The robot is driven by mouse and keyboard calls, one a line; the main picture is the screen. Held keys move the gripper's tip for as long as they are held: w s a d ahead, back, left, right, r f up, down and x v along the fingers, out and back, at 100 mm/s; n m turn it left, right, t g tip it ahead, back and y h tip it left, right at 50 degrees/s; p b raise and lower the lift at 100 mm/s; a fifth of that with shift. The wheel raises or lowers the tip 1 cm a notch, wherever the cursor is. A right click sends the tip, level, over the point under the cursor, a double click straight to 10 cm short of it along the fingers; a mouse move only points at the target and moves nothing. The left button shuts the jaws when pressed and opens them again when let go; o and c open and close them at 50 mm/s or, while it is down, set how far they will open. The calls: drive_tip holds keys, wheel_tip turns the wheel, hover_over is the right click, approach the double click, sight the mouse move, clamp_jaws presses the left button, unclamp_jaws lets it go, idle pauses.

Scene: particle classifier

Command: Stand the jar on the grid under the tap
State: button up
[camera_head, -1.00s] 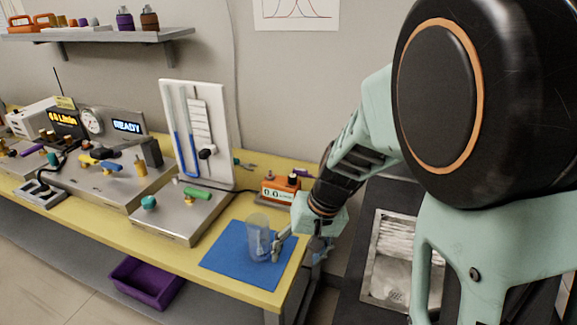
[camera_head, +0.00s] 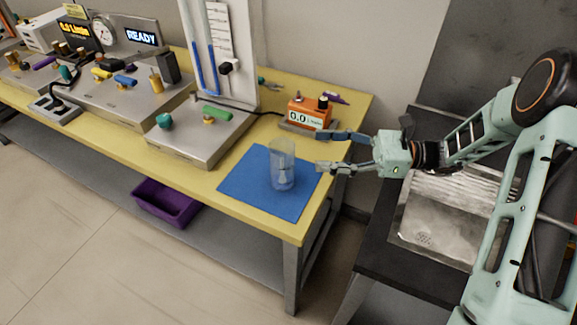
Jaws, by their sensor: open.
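The clear jar (camera_head: 282,166) stands upright on the blue mat (camera_head: 245,178) near the right end of the yellow bench. Something small and pale shows inside or through it. My gripper (camera_head: 322,151) is open and empty. Its fingers point left towards the jar from its right, with a gap between them and the jar. A metal sink basin (camera_head: 432,222) with a round drain lies to the right, partly hidden by my arm. I cannot make out a tap or a separate grid in this view.
An orange meter (camera_head: 309,113) sits behind the mat, close to my upper finger. A steel unit with a tube panel (camera_head: 222,60) stands to the left. A purple bin (camera_head: 166,203) is on the lower shelf. A gap separates the bench from the dark sink counter (camera_head: 375,262).

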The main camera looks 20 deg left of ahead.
sight(282, 148)
drive_tip(key=x, duration=1)
drive_tip(key=shift+s+f, duration=0.1)
drive_tip(key=shift+c, duration=0.6)
clamp_jaws()
